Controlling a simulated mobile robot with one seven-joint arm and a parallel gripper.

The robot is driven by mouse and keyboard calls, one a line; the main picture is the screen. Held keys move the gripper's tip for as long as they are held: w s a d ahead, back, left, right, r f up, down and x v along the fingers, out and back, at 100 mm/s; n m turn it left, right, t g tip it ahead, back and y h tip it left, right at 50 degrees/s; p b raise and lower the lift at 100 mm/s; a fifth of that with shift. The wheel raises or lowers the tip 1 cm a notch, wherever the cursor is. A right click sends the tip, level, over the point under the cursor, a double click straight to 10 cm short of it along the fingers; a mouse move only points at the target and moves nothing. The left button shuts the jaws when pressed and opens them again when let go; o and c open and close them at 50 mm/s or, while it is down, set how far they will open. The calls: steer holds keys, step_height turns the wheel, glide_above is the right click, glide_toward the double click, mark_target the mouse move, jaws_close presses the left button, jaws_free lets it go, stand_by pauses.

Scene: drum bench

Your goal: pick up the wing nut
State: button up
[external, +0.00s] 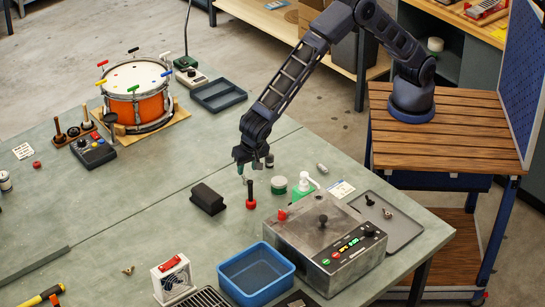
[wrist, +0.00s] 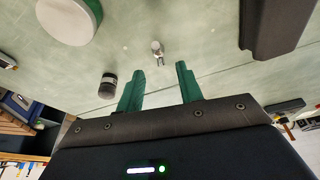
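My gripper (external: 242,172) points down over the green bench, left of a green-and-white tin. Its two green fingers (wrist: 160,75) are apart in the wrist view, with nothing between them. A small pale metal piece with two prongs (wrist: 158,52) lies on the bench just beyond the fingertips; it is too small to name surely. A small brass piece shaped like a wing nut (external: 127,270) lies at the front left of the bench, well away from my gripper. Another small metal piece (external: 388,213) lies on the grey tray.
A red-based black-handled tool (external: 251,202) stands close to my gripper. A black block (external: 208,199) lies to its left, the tin (external: 279,185) to its right. A small dark cylinder (wrist: 108,85) is near the fingers. A control box (external: 325,245) and blue bin (external: 256,273) stand in front.

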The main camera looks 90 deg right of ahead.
mark_target(246, 177)
steer(key=shift+x, duration=2.6)
steer(key=shift+s, duration=0.1)
jaws_close()
